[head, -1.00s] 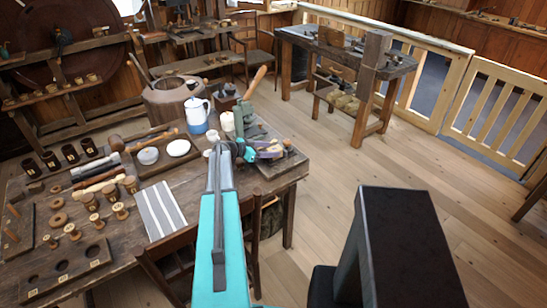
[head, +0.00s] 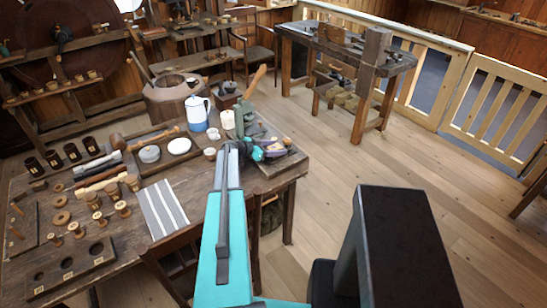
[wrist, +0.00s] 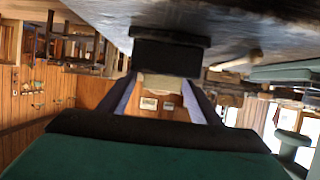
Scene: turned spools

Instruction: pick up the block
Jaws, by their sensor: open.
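My arm reaches across the wooden table. My gripper (head: 268,151), dark and teal, is low over its right end, small and partly hidden in the head view. In the wrist view its two fingers (wrist: 160,100) stand apart, open. A dark, blocky shape (wrist: 170,52) lies just past the fingertips, with a pale tan piece below it in the picture. I cannot tell whether this dark shape is the block, or whether the fingers touch it. No block can be clearly picked out near the gripper in the head view.
On the table (head: 120,262), a green metal tool (head: 243,118), a white-and-blue jug (head: 197,113) and a white cup (head: 228,119) stand close to my gripper. Spools, a striped cloth (head: 163,208) and a holed board (head: 68,268) lie left. Open floor is on the right.

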